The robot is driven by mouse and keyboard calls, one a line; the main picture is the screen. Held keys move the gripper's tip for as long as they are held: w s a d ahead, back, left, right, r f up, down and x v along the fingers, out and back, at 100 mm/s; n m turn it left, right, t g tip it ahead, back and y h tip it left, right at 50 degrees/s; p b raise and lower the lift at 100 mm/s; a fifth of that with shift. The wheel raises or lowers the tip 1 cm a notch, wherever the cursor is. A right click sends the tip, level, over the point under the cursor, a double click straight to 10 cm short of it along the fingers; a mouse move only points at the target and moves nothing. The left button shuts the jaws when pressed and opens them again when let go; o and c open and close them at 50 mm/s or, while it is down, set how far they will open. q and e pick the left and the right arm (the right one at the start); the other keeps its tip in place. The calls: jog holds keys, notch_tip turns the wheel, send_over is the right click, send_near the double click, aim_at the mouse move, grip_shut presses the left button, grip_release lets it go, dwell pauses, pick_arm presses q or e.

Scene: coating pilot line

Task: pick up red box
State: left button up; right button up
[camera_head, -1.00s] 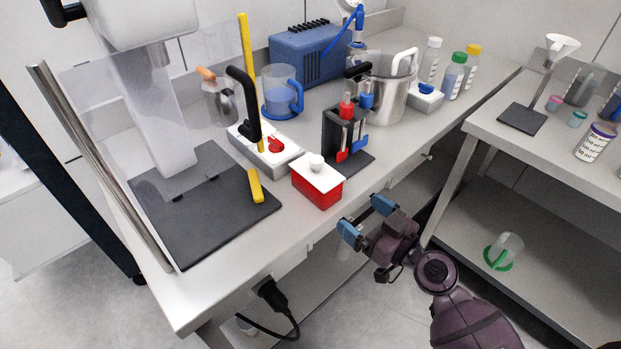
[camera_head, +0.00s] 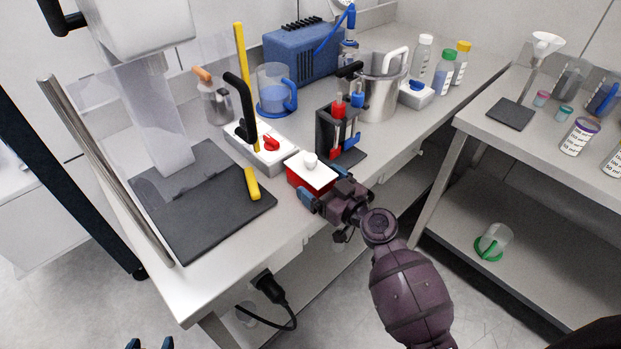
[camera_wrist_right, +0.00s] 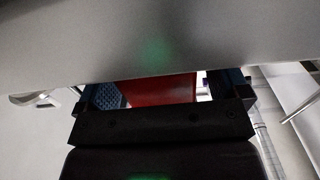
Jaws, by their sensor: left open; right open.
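The red box (camera_head: 298,181) has a white lid with a round white knob and sits at the front edge of the bench. My right gripper (camera_head: 324,186) is open at the box's near side, with one blue finger towards each side of it. In the right wrist view the red box (camera_wrist_right: 152,90) shows between the two open fingers (camera_wrist_right: 165,92). I cannot tell whether the fingers touch it. The gripper hides the box's lower front. My left gripper (camera_head: 150,343) is open and empty at the bottom edge, with only its blue fingertips showing.
Behind the box stand a black rack (camera_head: 340,132) with red and blue parts and a white switch box (camera_head: 262,148). A dark plate (camera_head: 205,215) with a yellow handle lies left. The bench's front left corner is clear. A second bench (camera_head: 480,108) stands right.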

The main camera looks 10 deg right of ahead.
jog(key=shift+w+a, duration=0.1)
jog(key=shift+w, duration=0.15)
jog(key=shift+c, duration=0.2)
jog(key=c, duration=1.2)
jog(key=shift+c, duration=0.2)
